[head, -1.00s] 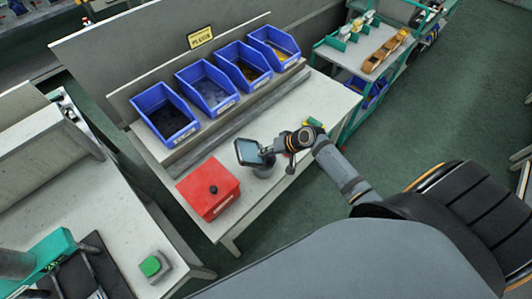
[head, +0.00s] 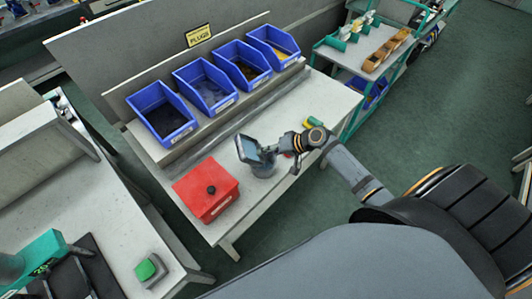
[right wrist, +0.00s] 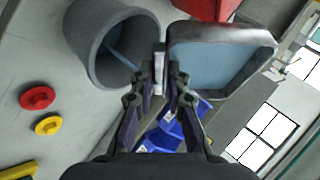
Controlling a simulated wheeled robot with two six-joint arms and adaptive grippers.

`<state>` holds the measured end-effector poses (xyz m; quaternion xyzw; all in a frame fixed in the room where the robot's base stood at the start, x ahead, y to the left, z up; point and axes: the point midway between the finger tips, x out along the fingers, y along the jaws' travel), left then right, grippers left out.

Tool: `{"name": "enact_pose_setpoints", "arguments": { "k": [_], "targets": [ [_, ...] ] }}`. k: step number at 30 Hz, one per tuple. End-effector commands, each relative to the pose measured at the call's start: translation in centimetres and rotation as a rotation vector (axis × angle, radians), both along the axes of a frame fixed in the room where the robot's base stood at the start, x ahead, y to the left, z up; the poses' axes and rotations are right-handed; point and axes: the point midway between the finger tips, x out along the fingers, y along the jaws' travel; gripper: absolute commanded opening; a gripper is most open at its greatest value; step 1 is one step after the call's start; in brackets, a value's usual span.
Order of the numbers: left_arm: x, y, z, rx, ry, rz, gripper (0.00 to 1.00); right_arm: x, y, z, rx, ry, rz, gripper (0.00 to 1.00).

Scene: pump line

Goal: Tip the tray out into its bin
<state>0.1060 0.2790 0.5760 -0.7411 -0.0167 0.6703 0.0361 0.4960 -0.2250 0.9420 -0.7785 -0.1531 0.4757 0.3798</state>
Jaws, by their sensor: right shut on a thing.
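The small tray (head: 249,149) has a dark rim and a plain blue-grey floor. It is tilted up on its side over the bench, and also shows in the right wrist view (right wrist: 222,62). My right gripper (head: 272,151) is shut on the tab at the tray's edge; its fingers also show in the right wrist view (right wrist: 160,75). I see no loose parts on the tray's floor. The round grey bin (head: 263,171) stands just below the tray, its open mouth beside it in the wrist view (right wrist: 95,50). A thin pale-blue streak shows inside its mouth. My left gripper is not in view.
A red box (head: 207,189) with a black knob stands left of the bin. Several blue bins (head: 162,112) line the bench's back. A red disc (right wrist: 37,97) and a yellow disc (right wrist: 48,125) lie near the bin. Bench surface (head: 320,95) at the far right is clear.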

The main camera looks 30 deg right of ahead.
Motion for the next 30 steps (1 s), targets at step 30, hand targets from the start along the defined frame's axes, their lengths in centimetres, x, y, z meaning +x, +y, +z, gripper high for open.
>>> {"name": "enact_pose_setpoints", "arguments": {
  "k": [30],
  "targets": [
    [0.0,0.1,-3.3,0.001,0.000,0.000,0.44,0.0,-0.1,-0.3,0.163,-0.031,0.000,0.00]
  ]
}}
